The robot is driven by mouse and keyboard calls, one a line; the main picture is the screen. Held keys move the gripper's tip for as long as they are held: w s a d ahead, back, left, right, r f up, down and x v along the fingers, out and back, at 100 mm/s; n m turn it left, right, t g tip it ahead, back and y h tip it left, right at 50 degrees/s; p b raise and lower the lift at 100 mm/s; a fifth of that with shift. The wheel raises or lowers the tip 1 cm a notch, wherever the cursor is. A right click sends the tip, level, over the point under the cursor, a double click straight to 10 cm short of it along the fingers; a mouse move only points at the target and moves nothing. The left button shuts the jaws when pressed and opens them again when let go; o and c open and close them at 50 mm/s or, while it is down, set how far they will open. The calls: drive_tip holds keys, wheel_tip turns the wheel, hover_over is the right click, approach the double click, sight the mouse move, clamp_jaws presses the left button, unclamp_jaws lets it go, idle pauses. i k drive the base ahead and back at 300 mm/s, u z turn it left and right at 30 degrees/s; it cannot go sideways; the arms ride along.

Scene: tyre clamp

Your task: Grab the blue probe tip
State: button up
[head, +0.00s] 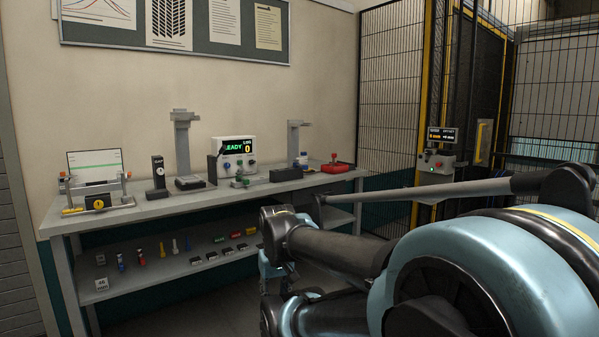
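Several small upright pieces stand on the lower shelf of the workbench in the head view. A red and blue piece (121,262) stands further left on the same shelf. They are too small to make out in detail. My arm fills the lower right, with its near links right of the shelf. I cannot make out my gripper or its fingers. None of my arm touches the small pieces.
The workbench top (150,207) holds a grey test unit with a green display (233,158), stands and a red-based device (337,164). Coloured blocks (236,234) and small dark-and-white blocks (212,256) sit on the lower shelf. A mesh fence (390,90) stands behind right.

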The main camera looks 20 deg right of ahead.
sight(296, 163)
drive_tip(key=k, duration=0.65)
drive_tip(key=z, duration=0.55)
drive_tip(key=i, duration=0.7)
drive_tip(key=z, duration=0.75)
drive_tip(key=i, duration=1.2)
drive_tip(key=u, duration=0.7)
drive_tip(key=i, duration=0.65)
drive_tip(key=u, duration=0.6)
